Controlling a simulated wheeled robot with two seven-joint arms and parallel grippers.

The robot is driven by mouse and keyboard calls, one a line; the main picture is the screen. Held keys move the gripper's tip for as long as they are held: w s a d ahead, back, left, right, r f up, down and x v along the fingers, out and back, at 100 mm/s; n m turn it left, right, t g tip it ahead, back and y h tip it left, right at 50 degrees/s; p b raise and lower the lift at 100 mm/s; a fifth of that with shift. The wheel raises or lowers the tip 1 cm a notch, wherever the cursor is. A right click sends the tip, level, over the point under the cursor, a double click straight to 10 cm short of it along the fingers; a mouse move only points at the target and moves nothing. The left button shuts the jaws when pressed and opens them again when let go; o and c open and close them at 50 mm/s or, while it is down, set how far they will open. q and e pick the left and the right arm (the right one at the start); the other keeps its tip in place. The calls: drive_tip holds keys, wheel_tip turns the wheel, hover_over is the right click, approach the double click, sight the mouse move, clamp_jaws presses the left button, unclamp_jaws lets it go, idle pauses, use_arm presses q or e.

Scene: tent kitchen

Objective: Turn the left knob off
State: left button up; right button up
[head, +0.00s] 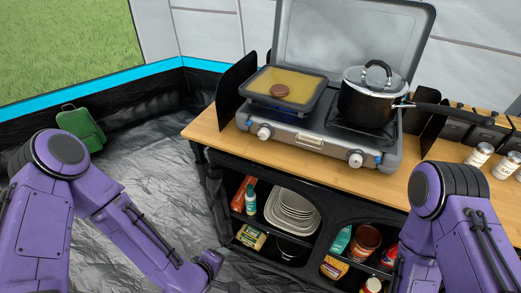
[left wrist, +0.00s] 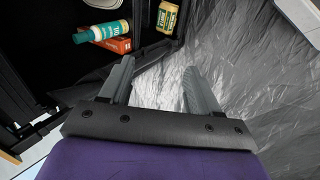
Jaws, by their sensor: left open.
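The left knob (head: 264,131) is a pale round knob on the front of the grey camp stove (head: 310,141), below the yellow griddle pan (head: 306,97). I cannot tell its setting. A similar right knob (head: 356,158) sits farther right, below the pot. My left gripper is low, in front of the cabinet and well below the knob; in the left wrist view its fingers (left wrist: 159,64) are apart with nothing between them. My right arm comes in at the right, but its gripper is out of view.
A lidded black pot (head: 368,105) stands on the right burner, its handle pointing right. Spice jars (head: 478,154) stand on the wooden counter (head: 212,125). Shelves below hold plates (head: 291,209) and packages.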

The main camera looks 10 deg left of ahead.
use_arm(q)
drive_tip(key=w+d+r+n+t+h+b, duration=0.1)
drive_tip(key=w+d+r+n+t, duration=0.15)
drive_tip(key=w, duration=0.25)
drive_tip(key=w+d+r+n+t+h, duration=0.1)
drive_tip(key=w+r+n, duration=0.2)
drive_tip(key=w, duration=0.2)
drive_tip(key=n+t+h, duration=0.3)
drive_tip(key=n+t, duration=0.4)
drive_tip(key=n, duration=0.8)
approach(262, 136)
drive_tip(key=shift+m+g, duration=0.25)
drive_tip(key=x, duration=0.3)
drive_tip(key=p+x, duration=0.1)
drive_tip(key=x, duration=0.5)
drive_tip(key=shift+w+r, duration=0.15)
drive_tip(key=shift+r, duration=0.1)
drive_tip(key=c, duration=1)
use_arm(e)
drive_tip(key=shift+f, duration=0.9)
